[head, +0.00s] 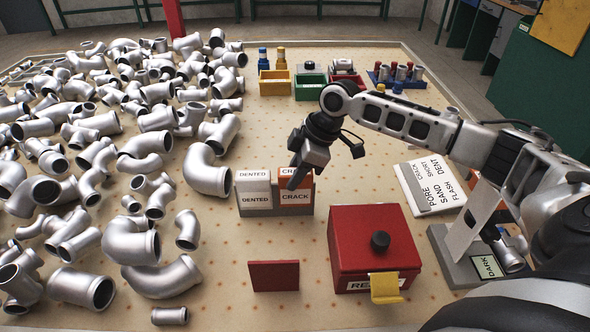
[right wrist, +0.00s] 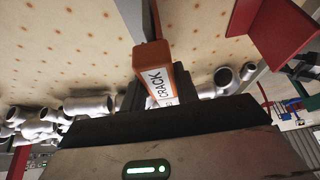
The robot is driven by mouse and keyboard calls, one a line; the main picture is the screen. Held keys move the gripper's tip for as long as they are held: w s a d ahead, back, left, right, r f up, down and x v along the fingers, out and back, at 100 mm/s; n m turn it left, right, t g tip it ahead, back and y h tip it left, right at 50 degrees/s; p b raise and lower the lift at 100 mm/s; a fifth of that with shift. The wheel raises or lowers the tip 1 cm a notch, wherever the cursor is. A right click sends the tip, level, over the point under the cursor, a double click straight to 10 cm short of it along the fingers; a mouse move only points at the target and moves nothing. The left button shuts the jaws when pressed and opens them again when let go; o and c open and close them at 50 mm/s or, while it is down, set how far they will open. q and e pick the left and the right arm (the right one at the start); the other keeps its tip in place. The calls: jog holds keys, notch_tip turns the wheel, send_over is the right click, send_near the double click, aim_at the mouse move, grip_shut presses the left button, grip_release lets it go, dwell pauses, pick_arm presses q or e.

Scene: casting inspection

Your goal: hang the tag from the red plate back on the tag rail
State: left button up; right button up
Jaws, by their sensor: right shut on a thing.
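My right gripper (head: 297,178) is shut on an orange tag (right wrist: 160,75) lettered CRACK, shown between the fingers in the right wrist view. The gripper points down at the tag rail (head: 258,211), a low grey stand with white DENTED pieces on its left and orange CRACK pieces on its right. The fingers partly hide the upper orange piece. I cannot tell whether the held tag touches the rail. The red plate (head: 273,276) is bare, in front of the rail. My left gripper is not in view.
A red lidded box (head: 374,238) stands right of the red plate. Silver pipe castings (head: 140,240) crowd the left of the table. A white lettered board (head: 432,185) and a grey stand marked DARK (head: 470,264) are at right. Coloured bins (head: 309,87) stand at the back.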

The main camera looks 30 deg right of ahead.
jog(key=shift+f, duration=0.2)
dwell(0.4)
jog(key=o, duration=1.1)
jog(key=shift+c, duration=0.2)
jog(key=shift+r, duration=0.15)
jog(key=v, duration=1.5)
jog(key=shift+d+r+b, duration=0.2)
jog(key=shift+r+b, duration=0.15)
jog(key=shift+s, duration=0.1)
